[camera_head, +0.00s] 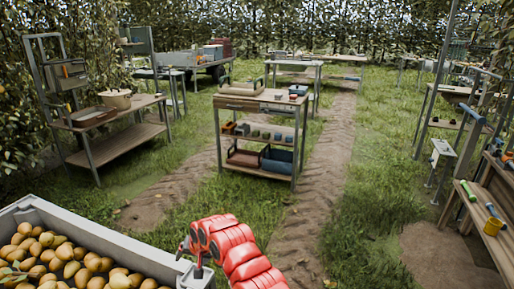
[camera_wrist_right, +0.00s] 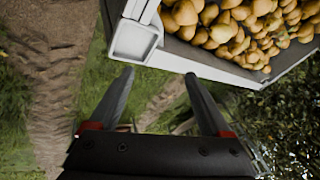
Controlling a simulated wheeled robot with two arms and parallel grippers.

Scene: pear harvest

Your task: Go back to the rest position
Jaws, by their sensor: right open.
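My right arm, red, comes up from the bottom of the head view. My right gripper (camera_head: 190,258) is beside the right corner of the grey crate. In the right wrist view the right gripper (camera_wrist_right: 158,90) shows two dark fingers, spread apart, with nothing between them. The crate (camera_head: 110,238) is full of yellow-brown pears (camera_head: 62,258) at the lower left of the head view. The crate's corner (camera_wrist_right: 135,42) and its pears (camera_wrist_right: 225,25) also show beyond the fingertips in the right wrist view. My left gripper is not in view.
A shelved workbench (camera_head: 262,105) stands on the grass ahead. Another bench (camera_head: 118,118) stands at the left, with a pot on it. A wooden bench (camera_head: 495,195) with tools stands at the right edge. A dirt track (camera_head: 325,165) and open grass lie between them.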

